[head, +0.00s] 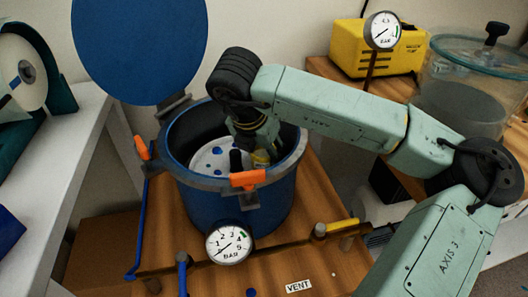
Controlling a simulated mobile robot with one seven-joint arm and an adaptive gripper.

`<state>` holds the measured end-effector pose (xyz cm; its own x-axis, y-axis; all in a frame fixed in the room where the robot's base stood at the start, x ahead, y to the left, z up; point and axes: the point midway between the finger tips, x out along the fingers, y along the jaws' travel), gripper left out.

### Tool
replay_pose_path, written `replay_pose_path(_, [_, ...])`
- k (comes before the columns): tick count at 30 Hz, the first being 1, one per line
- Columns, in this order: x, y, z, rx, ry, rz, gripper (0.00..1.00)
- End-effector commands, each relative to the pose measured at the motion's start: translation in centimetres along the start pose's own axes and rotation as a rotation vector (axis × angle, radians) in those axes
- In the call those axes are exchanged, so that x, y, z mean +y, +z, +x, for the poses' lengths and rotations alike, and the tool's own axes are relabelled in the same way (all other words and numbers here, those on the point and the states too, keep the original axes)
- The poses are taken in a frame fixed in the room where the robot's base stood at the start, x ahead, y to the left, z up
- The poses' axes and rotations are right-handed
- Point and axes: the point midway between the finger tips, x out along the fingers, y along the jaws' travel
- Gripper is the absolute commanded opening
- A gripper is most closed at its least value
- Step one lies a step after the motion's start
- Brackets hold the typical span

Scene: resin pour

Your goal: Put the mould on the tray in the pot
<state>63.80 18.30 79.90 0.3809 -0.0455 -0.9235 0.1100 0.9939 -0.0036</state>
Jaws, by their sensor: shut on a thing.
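The pot (241,203) is a blue round vessel with a grey rim, and its blue lid (140,45) stands open behind it. My gripper (248,160) reaches down inside the pot, below the rim. It is shut on the mould, a small yellowish piece (261,158) that shows beside the dark fingers. Most of the mould is hidden by the gripper and the pot's front clamp. A white plate with blue spots (210,158) lies inside the pot, left of the gripper. I cannot tell whether the mould touches it.
Orange clamps (247,179) sit on the pot rim. A pressure gauge (229,242) and pipe with a yellow-handled valve (335,227) are in front. A yellow pump (376,50) and a clear lidded chamber (468,85) stand at the right. A white bench (60,180) is at left.

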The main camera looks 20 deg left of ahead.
Motion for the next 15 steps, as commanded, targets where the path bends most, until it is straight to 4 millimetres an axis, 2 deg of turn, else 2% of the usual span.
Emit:
replay_pose_path(9, [-0.01,-0.32,0.70,0.003,-0.001,0.000,0.17])
replay_pose_path(10, [-0.01,-0.30,0.63,0.004,-0.001,0.000,0.47])
replay_pose_path(15, [-0.03,-0.31,0.64,0.004,-0.001,0.000,0.58])
